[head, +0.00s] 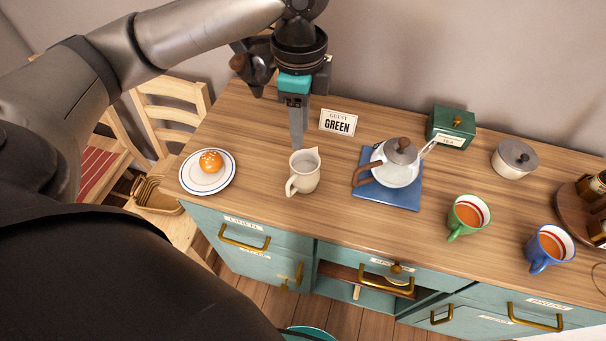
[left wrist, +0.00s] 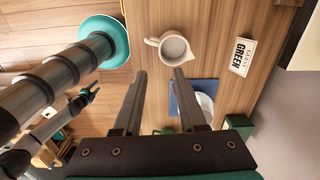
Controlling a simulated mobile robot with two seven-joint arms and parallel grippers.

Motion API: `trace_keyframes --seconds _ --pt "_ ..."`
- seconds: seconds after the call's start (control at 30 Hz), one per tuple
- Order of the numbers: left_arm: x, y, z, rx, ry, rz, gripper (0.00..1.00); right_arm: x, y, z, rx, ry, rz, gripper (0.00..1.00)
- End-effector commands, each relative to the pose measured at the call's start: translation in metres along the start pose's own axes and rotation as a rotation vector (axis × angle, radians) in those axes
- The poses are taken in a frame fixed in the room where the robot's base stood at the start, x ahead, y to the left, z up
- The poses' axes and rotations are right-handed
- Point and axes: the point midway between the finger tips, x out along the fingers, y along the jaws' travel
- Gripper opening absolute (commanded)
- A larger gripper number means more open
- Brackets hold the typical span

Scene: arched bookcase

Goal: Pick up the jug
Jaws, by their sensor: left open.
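The jug (head: 306,174) is a small cream pitcher, standing upright on the wooden counter between the plate and the teapot. Its handle points to the lower left in the head view. My left gripper (head: 297,144) points down just behind the jug there, its fingers overlapping in line of sight. In the left wrist view, the jug (left wrist: 174,48) lies just beyond the open, empty fingertips (left wrist: 160,72). The fingers are not around it, and I cannot tell the exact gap. My right gripper (left wrist: 88,93) seems to show small in the left wrist view; its jaw state is unclear.
A plate with an orange bun (head: 210,162) stands left of the jug. A teapot (head: 398,165) on a blue mat (head: 400,196) stands right. A GREEN card (head: 338,122) stands behind. Green (head: 468,214) and blue (head: 549,246) mugs are farther right.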

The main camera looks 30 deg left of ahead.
Motion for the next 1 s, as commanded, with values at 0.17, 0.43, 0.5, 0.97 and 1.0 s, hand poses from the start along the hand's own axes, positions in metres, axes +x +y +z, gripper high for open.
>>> trace_keyframes --seconds 0.17,0.43,0.5,0.97,1.0 --pt "0.026 0.001 0.002 -0.001 -0.004 0.007 0.4 0.007 0.0 0.0 0.0 0.001 0.0 0.5" --pt "0.082 0.001 0.001 -0.001 -0.003 0.005 0.4 0.02 -0.001 0.001 -0.001 0.001 -0.001 0.5" --pt "0.091 0.0 0.001 -0.001 -0.002 0.002 0.4 0.022 -0.001 0.001 -0.001 0.001 -0.001 0.5" --pt "0.134 0.001 0.001 0.0 -0.002 0.003 0.4 0.032 -0.002 0.002 -0.001 0.001 -0.002 0.5" --pt "0.14 0.001 0.001 0.0 -0.002 0.004 0.4 0.034 -0.002 0.002 -0.001 0.001 -0.002 0.5"
